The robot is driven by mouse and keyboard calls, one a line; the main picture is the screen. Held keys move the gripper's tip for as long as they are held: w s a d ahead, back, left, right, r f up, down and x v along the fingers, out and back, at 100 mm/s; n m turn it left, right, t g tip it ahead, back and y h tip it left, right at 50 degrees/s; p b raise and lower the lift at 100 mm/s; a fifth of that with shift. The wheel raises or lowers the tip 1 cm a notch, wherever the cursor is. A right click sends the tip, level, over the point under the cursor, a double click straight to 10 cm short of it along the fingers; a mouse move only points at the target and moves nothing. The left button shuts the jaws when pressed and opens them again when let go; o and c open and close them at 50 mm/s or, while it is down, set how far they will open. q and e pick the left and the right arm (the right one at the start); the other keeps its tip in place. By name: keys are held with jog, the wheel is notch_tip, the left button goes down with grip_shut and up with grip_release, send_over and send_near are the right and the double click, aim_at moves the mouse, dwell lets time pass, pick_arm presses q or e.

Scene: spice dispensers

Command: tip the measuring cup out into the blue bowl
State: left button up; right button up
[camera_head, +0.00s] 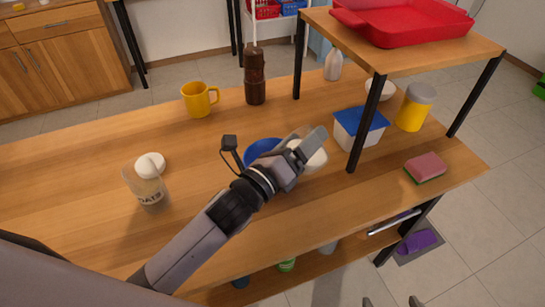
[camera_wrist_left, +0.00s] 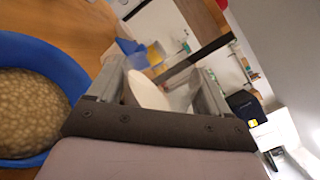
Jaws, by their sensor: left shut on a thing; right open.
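The blue bowl (camera_head: 262,148) stands on the table, partly hidden behind my left arm. The left wrist view shows its blue rim (camera_wrist_left: 72,72) and beige grainy contents, to the left of the gripper. My left gripper (camera_head: 308,145) is just right of the bowl, above the table. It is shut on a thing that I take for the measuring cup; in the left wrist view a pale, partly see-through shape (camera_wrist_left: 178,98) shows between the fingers. The cup's contents cannot be made out. My right gripper (camera_head: 391,301) shows only two fingertips, apart, at the bottom edge.
A clear jar marked OATS (camera_head: 150,192) and a white lid (camera_head: 151,164) stand at left. A yellow mug (camera_head: 198,99) and brown grinder (camera_head: 254,78) are behind.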

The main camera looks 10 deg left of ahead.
aim_at(288, 140)
pick_arm(q)
jog(key=shift+w+a+f+n+b, duration=0.15)
jog(key=shift+f+n+b, duration=0.25)
jog(key=shift+n+b, duration=0.65)
jog(key=shift+a+r+n+t+b, duration=0.1)
jog(key=shift+r+n+t+b, duration=0.1)
jog(key=shift+n, duration=0.4)
jog(key=shift+a+r+n+t+b, duration=0.1)
jog(key=shift+n+b, duration=0.05)
jog(key=shift+n, duration=0.4)
dwell(0.7)
jog(key=shift+a+r+n+y+b, duration=0.2)
jog(key=shift+n+y+b, duration=0.15)
jog(key=shift+n, duration=0.45)
dwell(0.5)
jog(key=shift+w+a+f+n, duration=0.25)
jog(key=shift+a+f+n, duration=0.05)
jog(key=shift+a+n, duration=0.15)
jog(key=shift+w+a+f+n, duration=0.2)
jog(key=shift+a+f+n, duration=0.1)
jog(key=shift+a+n, duration=0.15)
dwell(0.6)
jog(key=shift+w+a+r+n+y+p, duration=0.1)
jog(key=shift+a+r+n+y+p, duration=0.1)
jog(key=shift+n+p, duration=0.4)
jog(key=shift+w+a+r+n+y+p, duration=0.15)
jog(key=shift+n+p, duration=0.25)
jog(key=shift+n, duration=0.4)
dwell(0.5)
